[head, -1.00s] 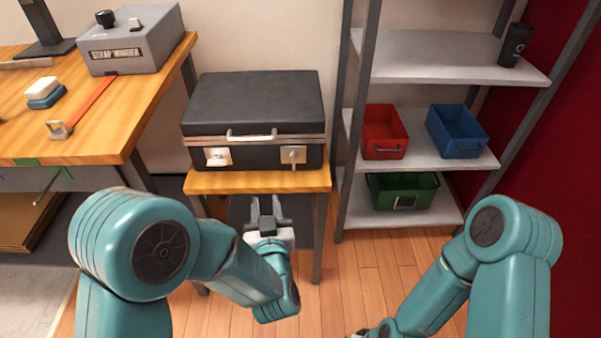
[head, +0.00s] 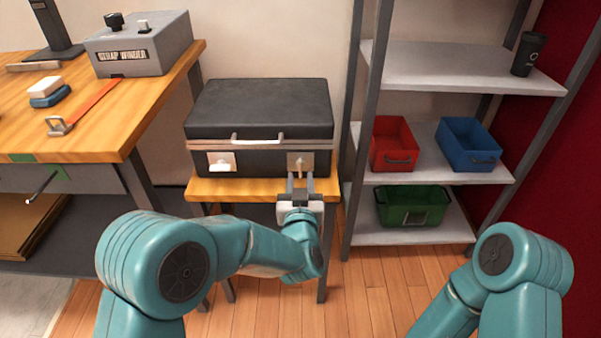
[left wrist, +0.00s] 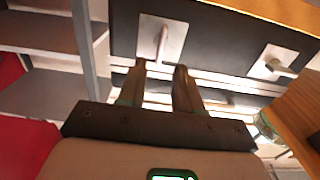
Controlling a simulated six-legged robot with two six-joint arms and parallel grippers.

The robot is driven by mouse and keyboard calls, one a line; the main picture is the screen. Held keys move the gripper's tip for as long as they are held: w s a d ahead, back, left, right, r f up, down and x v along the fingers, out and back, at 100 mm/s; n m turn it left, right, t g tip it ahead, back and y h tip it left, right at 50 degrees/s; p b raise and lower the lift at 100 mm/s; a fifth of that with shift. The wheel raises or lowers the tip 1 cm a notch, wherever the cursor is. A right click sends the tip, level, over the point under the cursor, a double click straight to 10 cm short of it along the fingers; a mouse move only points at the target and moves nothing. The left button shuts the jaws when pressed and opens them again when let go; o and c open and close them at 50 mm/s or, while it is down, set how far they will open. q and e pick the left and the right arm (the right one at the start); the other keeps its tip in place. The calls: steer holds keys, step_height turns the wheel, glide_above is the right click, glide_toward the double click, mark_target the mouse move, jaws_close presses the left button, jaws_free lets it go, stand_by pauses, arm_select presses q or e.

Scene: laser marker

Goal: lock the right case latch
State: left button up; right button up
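A closed black case (head: 258,108) lies on a small wooden table. Its right latch, a pale plate with a short lever (head: 301,163), is on the front face. It also shows in the left wrist view (left wrist: 163,38), where its lever looks roughly upright. The left latch (head: 221,162) is on the same face and shows in the wrist view (left wrist: 273,62). My left gripper (head: 300,179) is just in front of the right latch. Its fingers (left wrist: 160,68) are apart, pointing at the lever, with nothing between them; contact is not clear. My right gripper is out of view.
The case handle (head: 258,138) is between the latches. The small table's edge (head: 235,190) runs just below the case. A shelf rack (head: 420,175) with red, blue and green bins stands to the right. A workbench (head: 120,135) with a strap winder (head: 140,45) is at left.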

mark_target(301, 167)
arm_select(q)
steer(key=w, duration=0.4)
steer(key=shift+w, duration=0.1)
jaws_close()
